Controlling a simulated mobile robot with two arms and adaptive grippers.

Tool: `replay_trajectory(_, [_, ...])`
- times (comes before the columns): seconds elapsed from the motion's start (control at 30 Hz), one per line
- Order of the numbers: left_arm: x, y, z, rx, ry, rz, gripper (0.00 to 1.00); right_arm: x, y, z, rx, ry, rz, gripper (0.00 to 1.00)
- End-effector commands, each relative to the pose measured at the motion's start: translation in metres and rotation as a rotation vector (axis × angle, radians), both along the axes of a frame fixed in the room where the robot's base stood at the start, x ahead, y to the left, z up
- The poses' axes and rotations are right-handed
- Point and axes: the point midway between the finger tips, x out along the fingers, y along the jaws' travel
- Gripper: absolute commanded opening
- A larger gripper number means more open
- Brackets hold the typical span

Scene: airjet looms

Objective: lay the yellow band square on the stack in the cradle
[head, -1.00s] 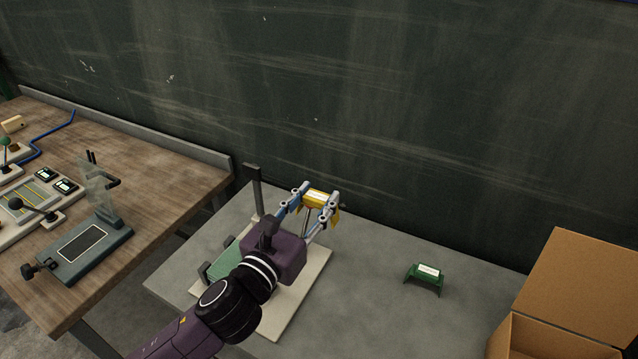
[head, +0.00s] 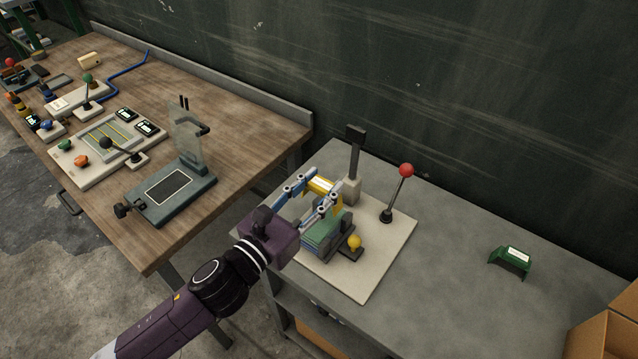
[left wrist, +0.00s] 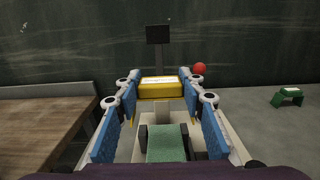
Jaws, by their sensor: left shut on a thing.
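The yellow band (head: 322,186) has a white label and is held between the fingertips of my left gripper (head: 318,191), raised above the cradle. In the left wrist view the yellow band (left wrist: 159,88) spans the shut fingers and looks about level. The stack (head: 322,236) is green on top with bluish layers below and sits in the cradle (head: 345,240), partly hidden by the gripper. In the left wrist view the stack (left wrist: 166,143) lies below and nearer than the band, between dark uprights. My right gripper is not in view.
The cradle's pale base plate (head: 372,275) carries a red-knobbed lever (head: 400,190), a dark post (head: 355,155) and a yellow knob (head: 354,242). A green band (head: 511,261) stands at right on the grey table, near a cardboard box (head: 605,345). The wooden bench (head: 215,110) is at left.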

Motion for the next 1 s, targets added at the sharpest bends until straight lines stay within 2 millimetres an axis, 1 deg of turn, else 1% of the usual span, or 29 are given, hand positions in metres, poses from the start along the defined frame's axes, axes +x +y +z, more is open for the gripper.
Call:
replay_trajectory(0.07, [0.000,0.000,0.002,0.003,0.000,0.000,0.20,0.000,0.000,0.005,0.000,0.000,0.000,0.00])
replay_trajectory(0.1, [0.000,0.000,-0.006,0.001,0.002,0.000,0.20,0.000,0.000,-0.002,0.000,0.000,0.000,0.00])
replay_trajectory(0.27, [0.000,0.000,-0.025,0.001,0.002,0.001,0.20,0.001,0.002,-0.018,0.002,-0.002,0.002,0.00])
replay_trajectory(0.5, [0.000,0.000,-0.053,0.001,0.001,0.000,0.20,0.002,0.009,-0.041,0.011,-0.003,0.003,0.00])
replay_trajectory(0.63, [0.000,0.000,-0.066,0.001,0.000,0.000,0.20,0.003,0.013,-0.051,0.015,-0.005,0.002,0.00])
replay_trajectory(0.8, [0.000,0.000,-0.077,0.001,0.001,0.001,0.20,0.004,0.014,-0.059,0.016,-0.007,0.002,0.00])
replay_trajectory(1.0, [0.000,0.000,-0.080,0.001,0.001,0.001,0.20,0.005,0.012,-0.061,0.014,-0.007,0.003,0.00])
